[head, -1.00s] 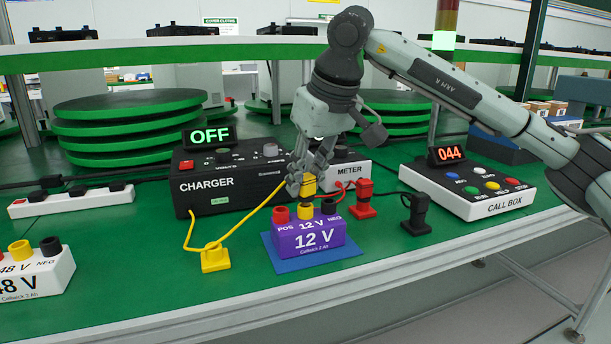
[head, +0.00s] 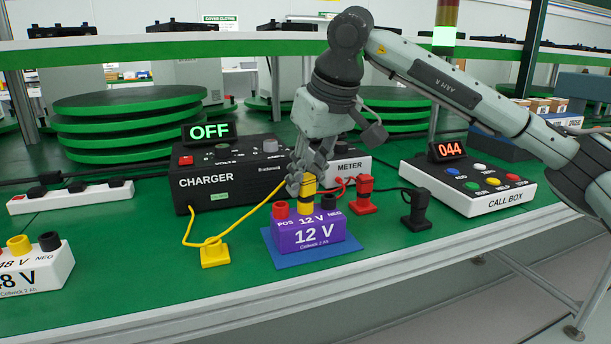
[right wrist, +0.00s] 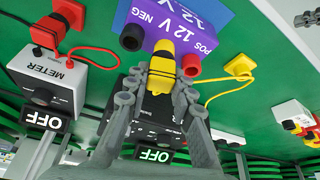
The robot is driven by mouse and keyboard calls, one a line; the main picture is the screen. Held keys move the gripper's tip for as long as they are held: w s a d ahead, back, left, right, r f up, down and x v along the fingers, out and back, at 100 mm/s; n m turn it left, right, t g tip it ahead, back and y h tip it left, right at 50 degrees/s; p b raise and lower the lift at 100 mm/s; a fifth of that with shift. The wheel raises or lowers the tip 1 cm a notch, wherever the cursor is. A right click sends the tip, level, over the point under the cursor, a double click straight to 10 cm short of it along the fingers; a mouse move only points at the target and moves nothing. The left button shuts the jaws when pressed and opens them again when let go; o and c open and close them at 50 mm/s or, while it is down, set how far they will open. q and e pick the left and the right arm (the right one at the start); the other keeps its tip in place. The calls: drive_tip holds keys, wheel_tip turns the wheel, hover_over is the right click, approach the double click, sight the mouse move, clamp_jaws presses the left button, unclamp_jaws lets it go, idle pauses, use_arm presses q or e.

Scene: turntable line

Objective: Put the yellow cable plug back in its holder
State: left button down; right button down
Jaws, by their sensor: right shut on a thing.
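The yellow cable plug (head: 308,186) is between the fingers of my right gripper (head: 307,180), which is shut on it. The plug points down at the middle, yellow socket of the purple 12 V battery (head: 318,236). In the right wrist view the plug (right wrist: 161,72) meets the battery (right wrist: 178,30); I cannot tell how deep it sits. The yellow holder (head: 215,255) is a square base on the green table, left of the battery, with no plug standing in it. The yellow cable (head: 245,222) runs past the holder. My left gripper is not in view.
The charger (head: 225,185), showing OFF, and the meter (head: 348,165) stand behind. The red plug (head: 364,193) and black plug (head: 416,210) stand right of the battery. The call box (head: 480,188) is farther right, a 48 V battery (head: 35,272) far left.

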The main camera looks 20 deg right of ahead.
sight(306, 175)
idle(0.8)
drive_tip(key=c, duration=1.2)
unclamp_jaws()
drive_tip(key=shift+f, duration=0.1)
drive_tip(key=shift+r+p, duration=2.85)
drive_tip(key=shift+r, duration=0.95)
